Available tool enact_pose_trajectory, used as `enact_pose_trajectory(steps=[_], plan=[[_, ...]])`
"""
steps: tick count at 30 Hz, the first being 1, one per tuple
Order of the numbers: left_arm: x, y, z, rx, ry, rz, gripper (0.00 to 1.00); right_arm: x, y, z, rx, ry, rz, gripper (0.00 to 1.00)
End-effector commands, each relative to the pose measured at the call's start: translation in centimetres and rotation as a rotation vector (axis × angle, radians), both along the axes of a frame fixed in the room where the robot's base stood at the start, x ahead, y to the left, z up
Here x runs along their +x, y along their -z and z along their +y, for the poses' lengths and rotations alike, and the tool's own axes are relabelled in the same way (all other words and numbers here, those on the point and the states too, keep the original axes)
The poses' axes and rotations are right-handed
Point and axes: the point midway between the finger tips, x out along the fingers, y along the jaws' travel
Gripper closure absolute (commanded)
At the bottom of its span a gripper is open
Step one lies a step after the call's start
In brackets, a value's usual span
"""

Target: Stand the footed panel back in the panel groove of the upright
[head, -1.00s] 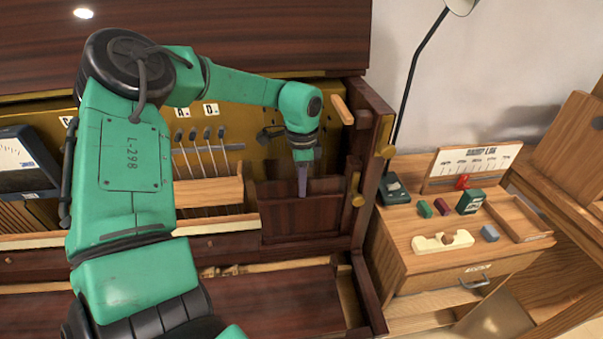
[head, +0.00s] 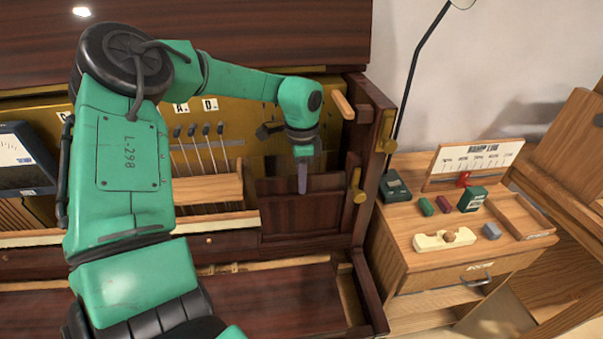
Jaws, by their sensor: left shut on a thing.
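The footed panel (head: 300,216) is a dark red-brown wooden board standing at the right end of the upright's (head: 375,130) open front. My left gripper (head: 302,182) points down at the panel's top edge and is shut on it near the middle. The panel looks upright, its right side close to the brass-fitted cheek of the case. The panel groove and the foot of the panel are hidden, so I cannot tell whether it sits in the groove. My right gripper does not show.
A wooden rail (head: 208,188) and several hammers (head: 206,140) lie left of the panel. Brass catches (head: 357,187) stick out at its right. A side cabinet (head: 430,265) holds small blocks, a dark green box (head: 472,199) and a lamp (head: 395,187). The lower key bed (head: 265,300) is open.

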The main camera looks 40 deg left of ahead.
Motion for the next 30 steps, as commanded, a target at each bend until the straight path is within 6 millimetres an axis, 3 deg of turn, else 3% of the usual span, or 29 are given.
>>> enact_pose_trajectory(steps=[1,2,4,13,17,30], plan=[[0.1,-0.1,0.0,0.000,0.000,-0.002,1.00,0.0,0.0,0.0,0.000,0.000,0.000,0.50],[0.1,-0.1,0.0,0.000,0.000,-0.002,0.78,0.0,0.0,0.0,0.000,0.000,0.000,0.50],[0.1,-0.1,0.0,0.000,0.000,-0.002,0.51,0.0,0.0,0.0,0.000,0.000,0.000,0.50],[0.0,0.0,0.0,0.000,0.000,0.000,0.50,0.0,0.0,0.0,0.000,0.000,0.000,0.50],[0.1,-1.1,0.0,0.001,0.000,-0.003,0.50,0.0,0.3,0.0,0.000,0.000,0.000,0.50],[0.1,-12.8,0.0,0.003,-0.001,-0.004,0.50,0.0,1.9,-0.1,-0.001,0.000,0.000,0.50]])
